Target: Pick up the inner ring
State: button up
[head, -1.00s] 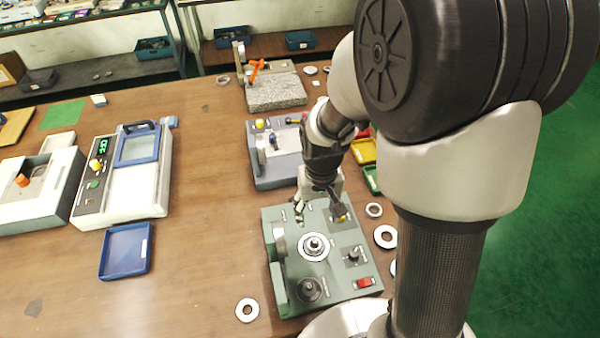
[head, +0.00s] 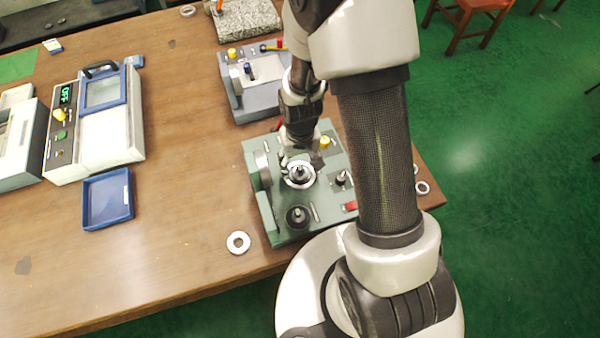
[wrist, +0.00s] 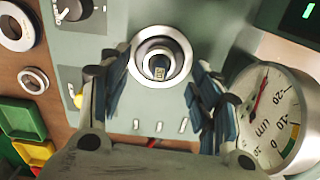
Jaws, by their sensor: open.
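A silver ring (head: 300,175) sits around the central post of the green gauge fixture (head: 256,152). In the wrist view the ring (wrist: 183,58) shows as concentric bright and dark bands around the post; I cannot tell which band is a separate inner ring. My gripper (head: 298,160) is over the fixture and partly covers the ring in the head view. In the wrist view my gripper (wrist: 160,82) is open, with one finger at each side of the ring's near edge. Nothing is held between the fingers.
A dial gauge (wrist: 268,112) stands close to the right finger. A black knob (wrist: 72,8) and loose rings (wrist: 33,80) lie to the left, with green and yellow bins (wrist: 20,118). Another loose ring (head: 238,243) and a blue tray (head: 108,199) are on the table.

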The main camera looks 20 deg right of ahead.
aim_at(300, 168)
notch_tip(300, 168, down, 4)
jog(key=shift+w+r+b, duration=0.15)
jog(key=shift+r+b, duration=0.1)
jog(key=shift+b, duration=0.15)
jog(key=c, duration=1.2)
jog(key=shift+r, duration=0.15)
jog(key=shift+c, duration=0.2)
